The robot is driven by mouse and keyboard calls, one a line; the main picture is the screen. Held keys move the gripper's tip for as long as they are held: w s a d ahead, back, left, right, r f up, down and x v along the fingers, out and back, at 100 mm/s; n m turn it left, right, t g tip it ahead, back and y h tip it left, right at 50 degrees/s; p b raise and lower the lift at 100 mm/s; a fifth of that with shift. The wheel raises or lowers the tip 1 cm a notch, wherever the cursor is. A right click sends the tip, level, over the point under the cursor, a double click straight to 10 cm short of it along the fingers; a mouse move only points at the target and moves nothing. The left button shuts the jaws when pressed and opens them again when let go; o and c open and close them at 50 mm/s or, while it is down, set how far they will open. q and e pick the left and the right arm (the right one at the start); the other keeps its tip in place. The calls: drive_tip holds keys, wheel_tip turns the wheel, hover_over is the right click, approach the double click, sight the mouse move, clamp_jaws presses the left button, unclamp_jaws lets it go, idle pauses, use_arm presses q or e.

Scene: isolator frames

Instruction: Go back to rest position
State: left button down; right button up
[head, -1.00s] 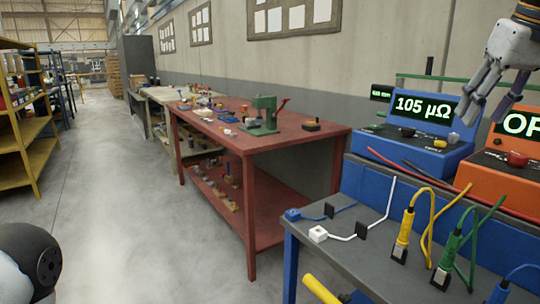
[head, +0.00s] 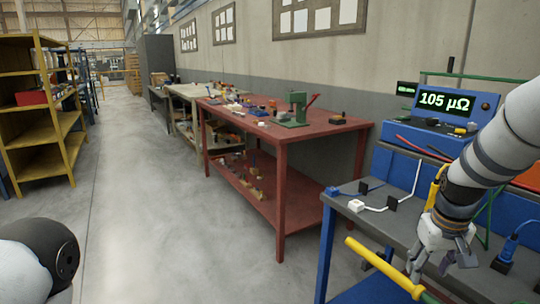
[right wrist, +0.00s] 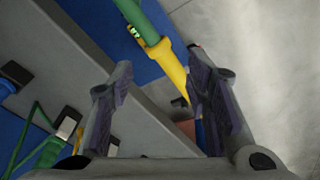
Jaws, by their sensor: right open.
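My right gripper (head: 440,270) hangs fingers-down over the front edge of the grey bench top (head: 400,228) at the lower right of the head view. In the right wrist view its two fingers (right wrist: 160,85) stand wide apart, with nothing held between them. A yellow and green rod (head: 378,265) lies close to the fingers. It also shows beyond the fingertips in the right wrist view (right wrist: 170,65); whether it touches a finger I cannot tell. My left gripper is out of view; only a rounded part of my left arm shows at lower left.
A blue meter reading 105 µΩ (head: 440,103) stands behind my right arm. White and blue cables (head: 375,207) lie on the grey bench. A red table (head: 285,132) with a green press (head: 294,108) stands further left. The floor aisle (head: 130,170) is clear.

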drive_tip(key=s+a+f+g, duration=0.1)
drive_tip(key=s+a+f, duration=0.3)
drive_tip(key=s+f, duration=0.6)
drive_tip(key=s+a+f+g, duration=0.1)
drive_tip(key=s+a+f, duration=0.3)
drive_tip(key=s+f, duration=0.6)
drive_tip(key=s+a, duration=0.3)
drive_tip(key=s, duration=0.6)
drive_tip(key=s+a+f+g+y, duration=0.1)
drive_tip(key=s+a, duration=0.2)
drive_tip(key=s, duration=0.6)
drive_tip(key=shift+a+n, duration=0.15)
drive_tip(key=shift+n, duration=0.25)
drive_tip(key=shift+w, duration=0.1)
